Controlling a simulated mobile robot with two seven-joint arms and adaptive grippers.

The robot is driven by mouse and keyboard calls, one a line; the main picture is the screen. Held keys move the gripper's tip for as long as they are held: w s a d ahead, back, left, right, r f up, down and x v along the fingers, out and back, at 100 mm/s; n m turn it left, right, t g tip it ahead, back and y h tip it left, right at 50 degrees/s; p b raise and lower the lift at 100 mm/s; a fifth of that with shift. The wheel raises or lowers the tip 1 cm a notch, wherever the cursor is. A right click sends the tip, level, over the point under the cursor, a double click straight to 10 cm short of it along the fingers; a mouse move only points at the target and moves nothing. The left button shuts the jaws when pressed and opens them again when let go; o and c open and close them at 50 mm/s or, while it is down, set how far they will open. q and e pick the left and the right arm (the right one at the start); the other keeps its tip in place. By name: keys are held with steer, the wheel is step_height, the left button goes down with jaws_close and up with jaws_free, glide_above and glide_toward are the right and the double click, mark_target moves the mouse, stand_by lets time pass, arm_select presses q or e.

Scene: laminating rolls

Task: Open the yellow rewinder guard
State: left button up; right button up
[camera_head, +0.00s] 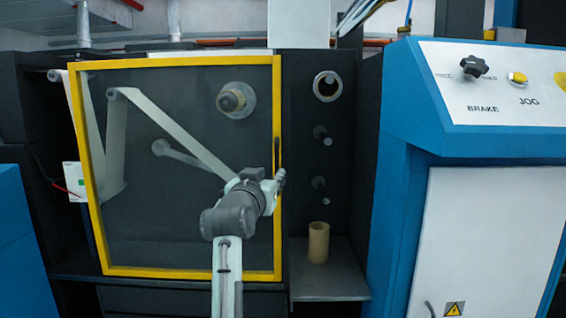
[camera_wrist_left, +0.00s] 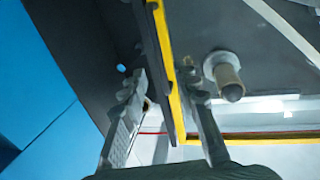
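The yellow rewinder guard (camera_head: 180,272) is a yellow frame around a see-through panel. It stands across the front of the dark machine, and I cannot tell whether it is slightly ajar. A dark upright handle (camera_head: 277,152) sits on its right side bar. My left gripper (camera_head: 281,180) is at that bar, by the handle's lower end. In the left wrist view my left gripper (camera_wrist_left: 163,88) is open, its fingers apart on either side of the handle (camera_wrist_left: 160,50) and the yellow bar (camera_wrist_left: 180,115). Contact is not clear. My right gripper is out of view.
Behind the panel are a core on a spindle (camera_head: 235,100) and a pale web (camera_head: 170,125). To the right are dark pegs (camera_head: 321,133) and a tan core (camera_head: 318,242) on a grey shelf (camera_head: 330,283). A blue control cabinet (camera_head: 405,150) stands further right.

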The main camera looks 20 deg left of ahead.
mark_target(277, 167)
arm_select(q)
steer(key=shift+w+a+r, duration=0.1)
steer(key=shift+w+a, duration=0.05)
steer(key=shift+w, duration=1.75)
steer(key=shift+w+a+r, duration=0.1)
steer(key=shift+w+a, duration=0.05)
steer(key=shift+w, duration=1.7)
jaws_close()
